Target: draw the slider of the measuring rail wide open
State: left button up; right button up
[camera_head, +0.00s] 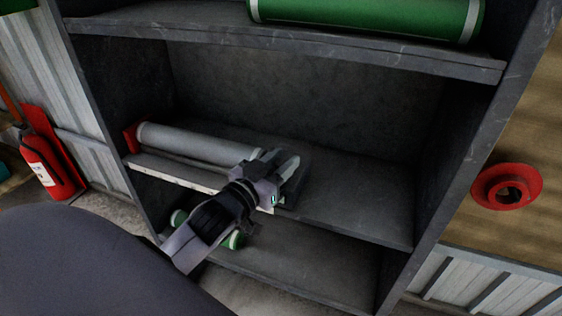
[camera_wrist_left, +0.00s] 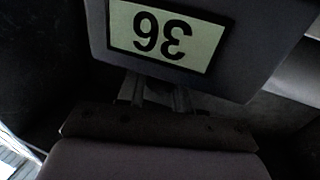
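The measuring rail (camera_head: 180,175) lies along the front of the middle shelf, with a pale scale strip and a red end piece (camera_head: 131,138) at its left. A grey roll (camera_head: 195,143) lies along it. My left gripper (camera_head: 287,166) is at the rail's right end, at a dark block (camera_head: 298,187) that looks like the slider. In the left wrist view a dark grey block with a pale plate reading 36 (camera_wrist_left: 165,35), upside down, stands right before the fingers (camera_wrist_left: 152,95). The fingertips are hidden behind it, so their grip cannot be told. My right gripper is not in view.
A green roll (camera_head: 370,14) lies on the upper shelf (camera_head: 300,38). Green-ended rolls (camera_head: 178,217) lie on the lower shelf, partly behind my left arm. The middle shelf (camera_head: 360,205) is bare to the right. A fire extinguisher (camera_head: 52,168) stands left and a red flanged ring (camera_head: 507,187) is at right.

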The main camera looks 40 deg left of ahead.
pick_arm(q)
grip_shut()
jog(key=shift+d, duration=0.1)
jog(key=d, duration=0.2)
jog(key=w+d, duration=0.1)
jog(key=d, duration=0.2)
jog(key=w+d, duration=0.1)
jog(key=d, duration=0.2)
jog(key=shift+d+f+p, duration=0.15)
jog(key=shift+p, duration=0.25)
jog(key=shift+d, duration=0.3)
jog(key=o, duration=0.7)
grip_release()
jog(key=shift+w+d, duration=0.1)
jog(key=shift+d, duration=0.05)
jog(key=shift+o, duration=0.2)
jog(key=s, duration=0.7)
